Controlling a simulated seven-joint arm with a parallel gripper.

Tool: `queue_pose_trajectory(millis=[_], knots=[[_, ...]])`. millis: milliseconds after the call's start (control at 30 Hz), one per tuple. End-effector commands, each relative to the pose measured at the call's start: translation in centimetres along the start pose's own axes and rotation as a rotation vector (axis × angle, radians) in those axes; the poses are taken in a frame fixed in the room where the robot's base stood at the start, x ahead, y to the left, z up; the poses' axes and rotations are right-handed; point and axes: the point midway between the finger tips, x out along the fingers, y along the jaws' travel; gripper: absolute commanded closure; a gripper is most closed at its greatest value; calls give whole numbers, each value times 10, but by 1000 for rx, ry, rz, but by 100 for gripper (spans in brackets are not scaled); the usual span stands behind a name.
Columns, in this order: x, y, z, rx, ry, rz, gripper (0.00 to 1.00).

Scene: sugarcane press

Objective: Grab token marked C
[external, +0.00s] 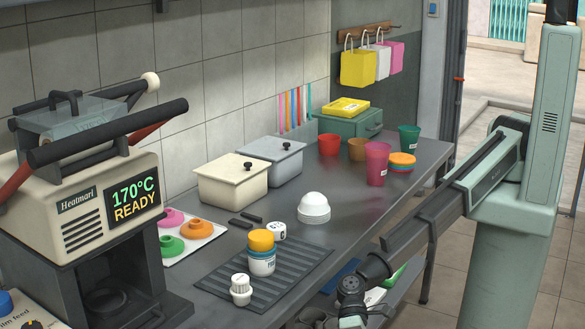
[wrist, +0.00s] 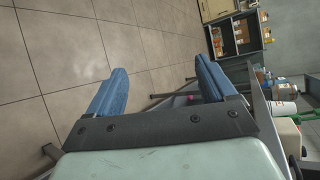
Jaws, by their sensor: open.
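No token with a readable C shows in either view. Pink (external: 171,217), orange (external: 198,228) and green (external: 172,246) round pieces with raised centres lie on a white sheet (external: 203,241) beside the machine; I see no letter on them. A small white piece with dark marks (external: 280,231) stands by the yellow-lidded jar; its marks are too small to read. My gripper (wrist: 162,72) is open and empty in the wrist view, its two blue fingers wide apart over the floor. In the external view my arm reaches the bottom edge, and the gripper itself is out of frame.
The heat-seal machine (external: 85,215) stands at the left of the counter. A ribbed dark mat (external: 285,265) holds the jar (external: 262,255) and a white-capped bottle (external: 241,290). Two lidded bins (external: 231,186), a white stack (external: 314,209) and cups (external: 377,165) stand farther back.

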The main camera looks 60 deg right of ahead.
Motion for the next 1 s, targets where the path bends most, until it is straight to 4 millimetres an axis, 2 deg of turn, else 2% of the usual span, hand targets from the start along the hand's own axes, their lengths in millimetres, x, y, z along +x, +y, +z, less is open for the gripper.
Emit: queue_pose_trajectory(millis=[33,100,367,567,733,867,1000], knots=[[-8,-17,6,-95,-24,16,16],[-19,-33,12,-218,-56,49,16],[-79,-75,19,-629,-178,218,16],[-143,-102,18,-917,-285,389,16],[-208,-122,13,-1113,-382,557,16],[-270,-141,-10,-1199,-429,725,16],[-349,-162,-68,-1164,-391,952,16]])
